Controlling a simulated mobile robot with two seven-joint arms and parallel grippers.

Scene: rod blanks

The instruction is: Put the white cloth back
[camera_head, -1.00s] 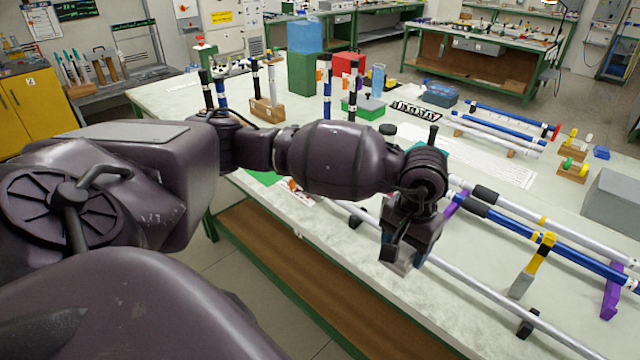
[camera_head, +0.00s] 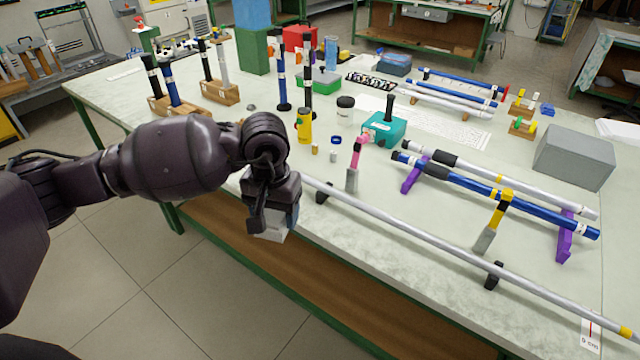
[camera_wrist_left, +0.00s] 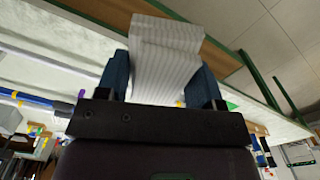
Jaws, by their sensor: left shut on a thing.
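My left gripper (camera_head: 270,215) hangs just off the front edge of the workbench, near the left end of a long silver rod. It is shut on the white cloth (camera_head: 272,236), which shows as a pale patch below the fingers. In the left wrist view the cloth (camera_wrist_left: 165,62) is a folded, finely striped white block between the two dark blue fingers (camera_wrist_left: 160,85). The head view hides most of the cloth behind the gripper. My right gripper is not in view.
The long silver rod (camera_head: 400,222) lies along the bench front on black supports. Blue and silver rods (camera_head: 500,192) rest on purple stands behind it. A teal box (camera_head: 384,130), a yellow bottle (camera_head: 304,126) and a grey box (camera_head: 574,158) stand farther back.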

